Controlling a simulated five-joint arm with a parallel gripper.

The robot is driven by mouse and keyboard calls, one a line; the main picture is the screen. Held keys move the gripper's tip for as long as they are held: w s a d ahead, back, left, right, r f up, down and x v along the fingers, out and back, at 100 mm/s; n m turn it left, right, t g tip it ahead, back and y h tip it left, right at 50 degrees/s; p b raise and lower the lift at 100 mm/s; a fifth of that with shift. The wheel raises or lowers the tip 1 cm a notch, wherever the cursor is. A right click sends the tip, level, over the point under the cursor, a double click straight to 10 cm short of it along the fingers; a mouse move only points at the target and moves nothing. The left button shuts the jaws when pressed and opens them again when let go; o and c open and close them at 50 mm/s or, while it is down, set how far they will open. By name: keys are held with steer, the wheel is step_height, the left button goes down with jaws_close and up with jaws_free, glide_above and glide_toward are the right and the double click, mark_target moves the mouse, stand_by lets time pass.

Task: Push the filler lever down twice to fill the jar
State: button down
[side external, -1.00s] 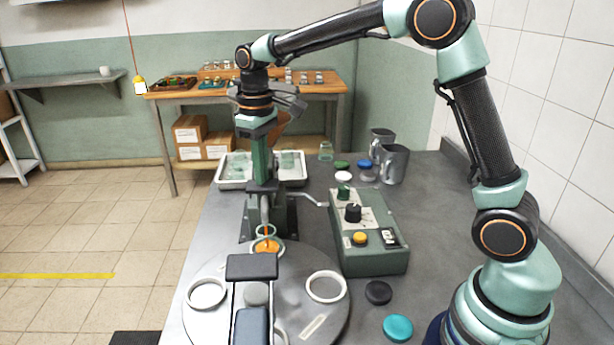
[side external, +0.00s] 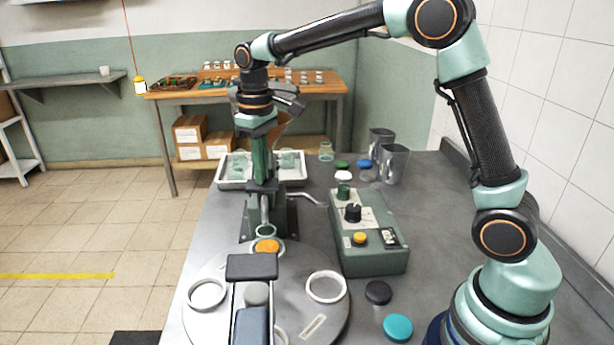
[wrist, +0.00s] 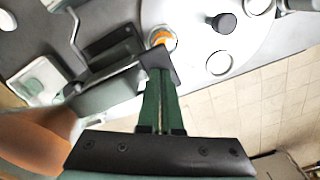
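The jar (side external: 266,232) stands on the round turntable (side external: 310,268) under the nozzle of the dark green filler (side external: 284,222). Orange filling (side external: 267,246) shows low in it; it also shows in the wrist view (wrist: 163,38). A bent grey rod (side external: 308,198), which looks like a lever, sticks out from the filler's right side. My gripper (side external: 262,185) points straight down over the filler; its green fingers are together with nothing seen between them. In the wrist view my gripper (wrist: 160,68) has its dark tips beside the filler head; whether they touch the lever cannot be told.
A green control box (side external: 372,255) stands right of the filler. White rings (side external: 326,287) and a dark padded bracket (side external: 252,267) are at the turntable. Black (side external: 378,293) and teal (side external: 398,328) lids lie near my base. Metal jugs (side external: 394,165) and trays (side external: 235,171) are behind.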

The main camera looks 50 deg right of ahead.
steer(key=shift+r, duration=2.55)
steer(key=shift+f, duration=0.1)
steer(key=shift+f, duration=0.8)
steer(key=shift+s+a+f, duration=0.1)
steer(key=shift+f, duration=1.1)
steer(key=shift+s+a+f, duration=0.1)
steer(key=shift+f, duration=1.05)
steer(key=shift+w+r, duration=0.1)
steer(key=shift+r, duration=3.2)
